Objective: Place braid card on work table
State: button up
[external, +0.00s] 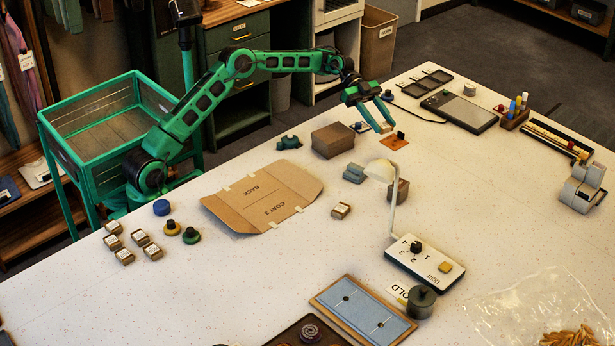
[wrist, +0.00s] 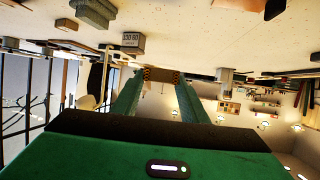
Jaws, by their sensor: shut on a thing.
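My gripper (external: 387,127) is over the far side of the large white work table (external: 330,245), with its green fingers pointing down. An orange-brown card (external: 394,143) with a small dark piece on it is at the fingertips; I take it for the braid card. In the wrist view a small brown patterned thing, the card (wrist: 162,75), is between the tips of my gripper (wrist: 161,82), which is shut on it. The card is low over the table or touching it; I cannot tell which.
A brown box (external: 333,139) stands left of my gripper. A white-shaded lamp (external: 381,171) and small blocks are in front. A dark tablet-like device (external: 460,111) lies to the right. A flat cardboard piece (external: 262,195) lies at the left. Clear tabletop is right of the lamp.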

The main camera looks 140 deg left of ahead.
jog(key=w+d+m+g+h, duration=0.1)
jog(key=w+d+m+h, duration=0.3)
jog(key=d, duration=0.7)
jog(key=w+d+m+g+h, duration=0.1)
jog(key=w+d+g, duration=0.1)
jog(key=w+d, duration=0.6)
jog(key=m+g+h, duration=0.5)
jog(key=m+g, duration=1)
send_over(144, 273)
jog(key=f, duration=0.6)
jog(key=shift+a+f, duration=0.2)
jog(key=shift+a, duration=0.15)
jog(key=shift+d+f+g, duration=0.3)
jog(key=shift+d+f, duration=0.05)
jog(key=shift+f, duration=1.85)
jog(key=shift+f, duration=0.1)
